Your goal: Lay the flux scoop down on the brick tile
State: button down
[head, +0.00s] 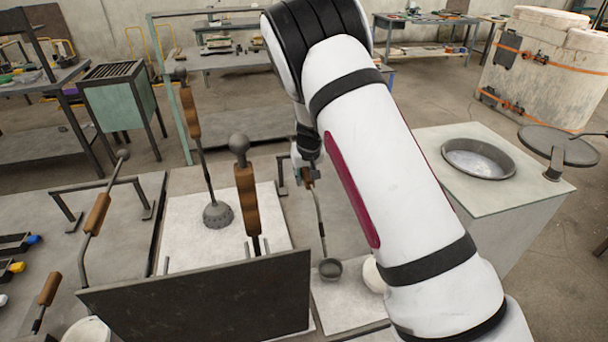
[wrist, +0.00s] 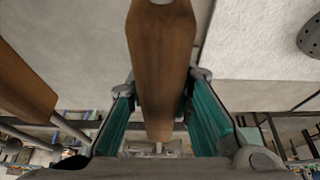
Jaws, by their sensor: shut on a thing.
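My gripper (head: 306,172) is shut on the wooden handle of a small scoop (head: 319,220), which I take to be the flux scoop. Its thin metal shaft runs down to a dark round bowl (head: 330,268). The bowl shows over a pale slab (head: 340,306), possibly the brick tile; I cannot tell whether it touches. The scoop is close to upright. In the wrist view the wooden handle (wrist: 160,70) lies between the teal finger pads. My arm and a dark panel hide part of the slab.
A pale round object (head: 374,276) is beside the bowl, partly behind my arm. A dark upright panel (head: 205,300) stands in front. A perforated ladle (head: 217,214) and another wooden-handled tool (head: 246,190) stand left. A sunken round pan (head: 478,158) is at right.

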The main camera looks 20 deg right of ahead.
jog(key=shift+f, duration=0.15)
jog(key=c, duration=1.3)
grip_release()
jog(key=shift+c, duration=0.2)
jog(key=v, duration=1.1)
jog(key=shift+s+r, duration=0.1)
jog(key=shift+r, duration=0.3)
notch_tip(320, 180, up, 7)
jog(key=p, duration=0.2)
